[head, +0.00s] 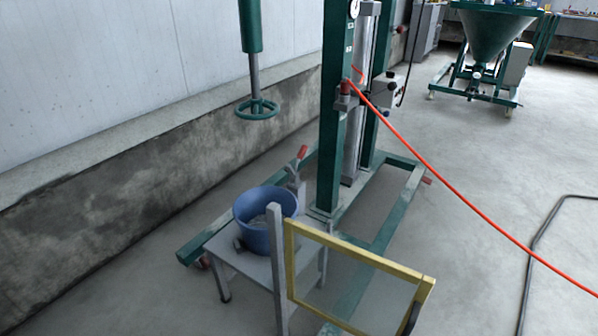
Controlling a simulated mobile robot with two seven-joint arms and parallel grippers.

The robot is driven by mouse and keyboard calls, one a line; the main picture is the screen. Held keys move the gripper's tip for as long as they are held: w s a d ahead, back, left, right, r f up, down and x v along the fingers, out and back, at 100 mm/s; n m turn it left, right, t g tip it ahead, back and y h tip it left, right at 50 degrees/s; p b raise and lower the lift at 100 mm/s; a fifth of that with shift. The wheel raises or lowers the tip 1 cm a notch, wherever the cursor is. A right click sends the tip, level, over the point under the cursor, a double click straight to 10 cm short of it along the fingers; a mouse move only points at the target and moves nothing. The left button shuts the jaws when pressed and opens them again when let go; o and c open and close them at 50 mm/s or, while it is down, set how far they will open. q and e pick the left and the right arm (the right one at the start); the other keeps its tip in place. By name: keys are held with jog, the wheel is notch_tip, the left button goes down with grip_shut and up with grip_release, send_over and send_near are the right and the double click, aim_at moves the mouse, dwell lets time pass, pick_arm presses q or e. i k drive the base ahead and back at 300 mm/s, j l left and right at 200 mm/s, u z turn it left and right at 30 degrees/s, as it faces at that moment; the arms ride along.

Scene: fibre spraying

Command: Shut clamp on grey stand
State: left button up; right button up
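A grey stand (229,258) is low in the middle of the head view, in front of a green machine frame. A blue bucket (261,226) sits on its top. A clamp with a red-tipped handle (302,152) stands at the back right of the stand, its handle tilted upward. Its jaw and lower parts are partly hidden behind the bucket, so I cannot tell how it grips. Neither of my grippers shows in this view.
A yellow-framed panel (358,255) stands in front of the stand on the right. A green ram with a ring (257,109) hangs above the bucket. An orange hose (470,205) crosses to the right. Open floor (455,170) lies right, with a dark hose (532,250).

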aim_at(303, 151)
jog(key=u, duration=1.85)
jog(key=k+l, duration=0.15)
jog(key=l, duration=0.45)
jog(key=k+l, duration=0.15)
jog(key=l, duration=0.4)
jog(key=k+l, duration=0.15)
jog(key=l, duration=0.45)
jog(key=k+l, duration=0.2)
jog(key=l, duration=0.35)
jog(key=k+l, duration=0.15)
jog(key=l, duration=0.45)
jog(key=k+l, duration=0.15)
jog(key=l, duration=0.4)
jog(key=k+l, duration=0.15)
jog(key=l, duration=0.45)
jog(key=k+l, duration=0.15)
jog(key=l, duration=0.4)
